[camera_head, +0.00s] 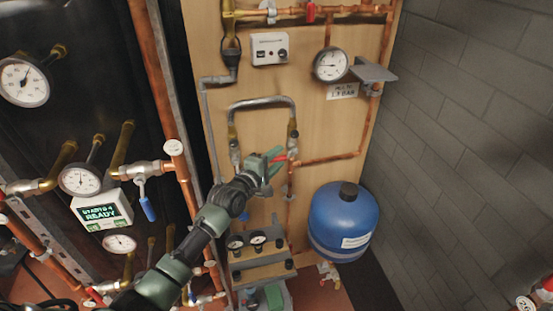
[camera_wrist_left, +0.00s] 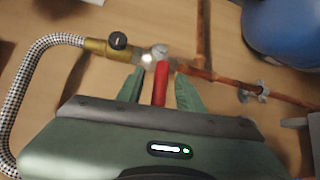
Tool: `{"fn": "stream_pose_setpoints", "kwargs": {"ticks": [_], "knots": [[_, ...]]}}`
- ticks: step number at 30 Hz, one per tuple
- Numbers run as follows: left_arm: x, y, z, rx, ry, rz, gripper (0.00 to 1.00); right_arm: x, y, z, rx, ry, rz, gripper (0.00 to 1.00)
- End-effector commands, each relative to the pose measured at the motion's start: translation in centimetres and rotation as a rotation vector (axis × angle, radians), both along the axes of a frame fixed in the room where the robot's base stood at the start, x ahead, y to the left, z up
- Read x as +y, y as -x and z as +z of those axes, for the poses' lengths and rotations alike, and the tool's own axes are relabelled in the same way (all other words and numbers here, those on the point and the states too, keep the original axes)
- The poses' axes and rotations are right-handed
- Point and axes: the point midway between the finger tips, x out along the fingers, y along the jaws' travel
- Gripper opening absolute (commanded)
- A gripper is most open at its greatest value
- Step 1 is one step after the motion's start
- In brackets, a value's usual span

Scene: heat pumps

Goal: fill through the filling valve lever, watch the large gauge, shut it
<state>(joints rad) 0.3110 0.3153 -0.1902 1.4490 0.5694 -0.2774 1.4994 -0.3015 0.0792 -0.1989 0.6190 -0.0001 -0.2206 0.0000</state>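The filling valve's red lever (camera_wrist_left: 161,84) lies between the two green fingers of my left gripper (camera_wrist_left: 160,76) in the left wrist view, with a small gap visible on each side. The lever (camera_head: 280,158) shows as a bit of red beside the left gripper (camera_head: 273,160) in the head view. The valve body (camera_wrist_left: 150,58) joins a braided hose and a copper pipe. The large gauge (camera_head: 330,65) is on the wooden board, above and right of the gripper; its needle is too small to read exactly. My right gripper is not in view.
A label reading about "fill to" bar (camera_head: 342,91) sits under the gauge, beside a grey shelf (camera_head: 373,71). A blue vessel (camera_head: 340,222) stands right of the gripper. Copper pipes (camera_head: 335,157) cross the board. A block wall (camera_head: 470,130) is at right.

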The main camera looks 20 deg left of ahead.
Motion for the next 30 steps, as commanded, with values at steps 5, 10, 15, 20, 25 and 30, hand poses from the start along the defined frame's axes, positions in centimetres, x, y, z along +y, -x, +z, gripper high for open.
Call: {"fn": "stream_pose_setpoints", "kwargs": {"ticks": [5, 10, 15, 20, 25, 30], "knots": [[0.0, 0.02, -0.03, 0.001, 0.0, 0.0, 0.0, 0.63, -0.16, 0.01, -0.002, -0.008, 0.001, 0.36], [0.01, 0.03, -0.04, 0.001, 0.0, 0.0, 0.0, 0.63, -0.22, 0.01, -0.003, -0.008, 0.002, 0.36], [0.01, 0.05, -0.05, 0.001, -0.001, 0.0, 0.0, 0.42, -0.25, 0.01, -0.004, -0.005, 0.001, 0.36], [0.02, 0.05, -0.07, 0.001, -0.001, 0.0, 0.0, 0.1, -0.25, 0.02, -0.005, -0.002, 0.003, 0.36], [0.02, 0.05, -0.08, 0.002, -0.001, 0.0, 0.0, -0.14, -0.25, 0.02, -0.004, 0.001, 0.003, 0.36], [0.01, 0.05, -0.08, 0.002, -0.001, 0.0, 0.0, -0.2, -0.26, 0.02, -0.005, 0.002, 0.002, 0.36]]}}
